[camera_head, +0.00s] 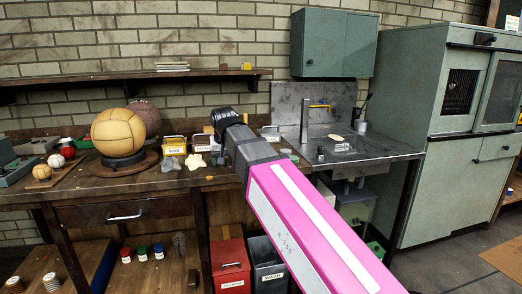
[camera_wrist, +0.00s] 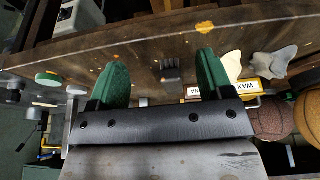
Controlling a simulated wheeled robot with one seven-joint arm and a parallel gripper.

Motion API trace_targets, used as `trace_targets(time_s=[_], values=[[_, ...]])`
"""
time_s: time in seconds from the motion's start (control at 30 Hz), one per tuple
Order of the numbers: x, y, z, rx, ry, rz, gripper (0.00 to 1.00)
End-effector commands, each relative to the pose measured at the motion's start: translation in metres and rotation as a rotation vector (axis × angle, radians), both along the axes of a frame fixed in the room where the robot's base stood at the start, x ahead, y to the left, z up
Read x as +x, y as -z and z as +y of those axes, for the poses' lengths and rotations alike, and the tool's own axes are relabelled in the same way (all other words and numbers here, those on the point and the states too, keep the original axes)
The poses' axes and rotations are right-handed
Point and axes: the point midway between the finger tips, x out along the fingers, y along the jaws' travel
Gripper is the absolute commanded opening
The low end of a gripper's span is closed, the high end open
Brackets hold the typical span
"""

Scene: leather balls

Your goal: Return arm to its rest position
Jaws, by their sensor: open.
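My arm (camera_head: 300,220), with a pink and white link, reaches from the lower right of the head view toward the workbench. Its dark end is in front of the bench's back, between the yellow tin and the sink. The fingertips are hidden there. In the wrist view my gripper (camera_wrist: 161,80) shows two green finger pads well apart, with nothing held between them. The wooden bench top (camera_wrist: 140,50) lies beyond the fingers. A small grey ribbed item (camera_wrist: 172,64) shows in the gap, apart from the pads.
A large tan ball (camera_head: 118,131) sits on a dark round stand at left, a brown ball (camera_head: 146,112) behind it. A yellow tin (camera_head: 174,146) is left of my arm. The sink counter (camera_head: 375,151) and green cabinet (camera_head: 430,120) stand right. Red bin (camera_head: 230,265) below.

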Motion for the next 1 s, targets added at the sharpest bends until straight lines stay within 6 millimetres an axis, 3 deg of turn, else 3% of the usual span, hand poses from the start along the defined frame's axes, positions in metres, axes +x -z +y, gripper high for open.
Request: trace_targets(time_s=[0.27, 0.57, 0.77, 1.0], values=[[0.01, 0.059, -0.044, -0.021, 0.028, 0.044, 0.73], [0.013, 0.158, -0.124, -0.043, 0.076, 0.125, 0.73], [0.001, 0.221, -0.179, -0.049, 0.112, 0.181, 0.73], [-0.026, 0.291, -0.241, -0.048, 0.153, 0.248, 0.73]])
